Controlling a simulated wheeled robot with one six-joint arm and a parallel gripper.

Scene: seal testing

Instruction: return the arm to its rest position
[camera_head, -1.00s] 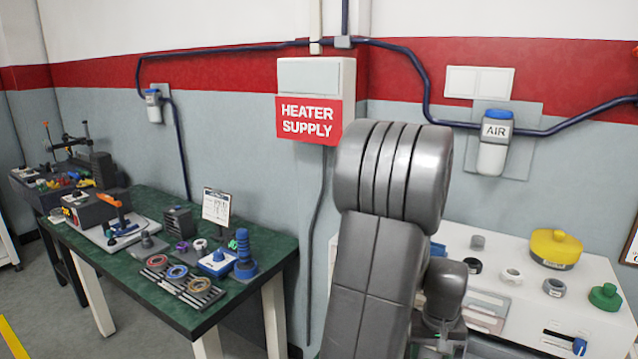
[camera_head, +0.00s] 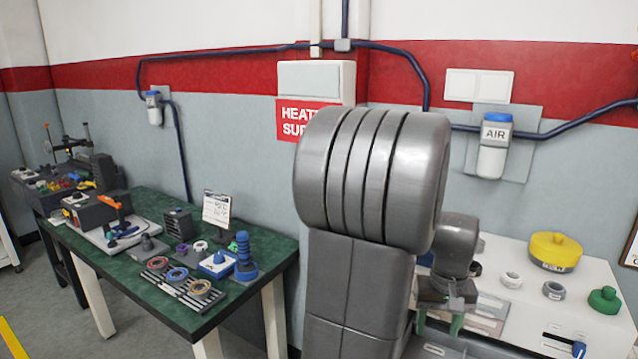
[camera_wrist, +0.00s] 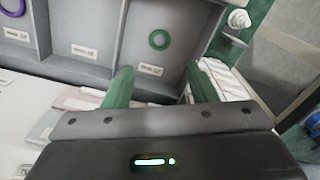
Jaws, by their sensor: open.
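My arm stands large and grey in the middle of the head view, over the left part of the white bench (camera_head: 612,262). My gripper (camera_wrist: 160,88) shows in the wrist view with two green fingers spread apart and nothing between them. In the head view only a little of the gripper shows, low beside the arm, and the arm hides much of the bench behind it. Beyond the fingers, in the wrist view, is a grey compartmented tray (camera_wrist: 128,50) with a green ring (camera_wrist: 159,40) in one compartment and a purple ring (camera_wrist: 12,6) in another.
The white bench carries a yellow round container (camera_head: 555,251), a green knobbed part (camera_head: 604,299) and grey rings. A green-topped table (camera_head: 150,200) with several tools and rings stands at the left. A heater supply box (camera_head: 316,82) and an air unit (camera_head: 493,146) hang on the wall.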

